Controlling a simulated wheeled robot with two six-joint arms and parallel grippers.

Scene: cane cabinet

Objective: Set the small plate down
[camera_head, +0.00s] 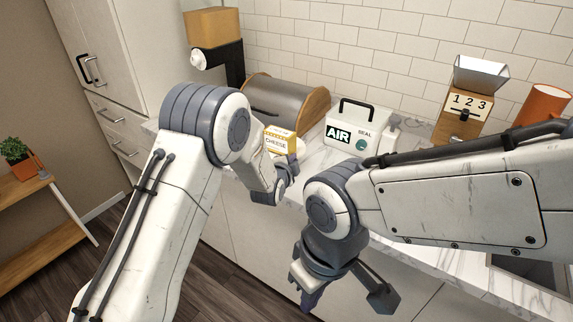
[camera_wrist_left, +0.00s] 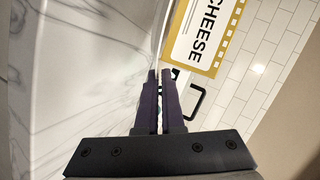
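My left gripper (camera_head: 291,168) is over the counter beside the cheese box (camera_head: 281,141). In the left wrist view its dark fingers (camera_wrist_left: 159,75) are close together with a narrow gap. A thin pale curved edge (camera_wrist_left: 157,52) rises from between the fingertips; it looks like the small plate seen edge-on. The plate is not clearly visible in the head view. The cheese box also shows right of the fingertips in the left wrist view (camera_wrist_left: 203,35). My right gripper (camera_head: 346,303) is low in front of the counter, its fingers spread and empty.
A sink (camera_head: 530,272) is at lower right.

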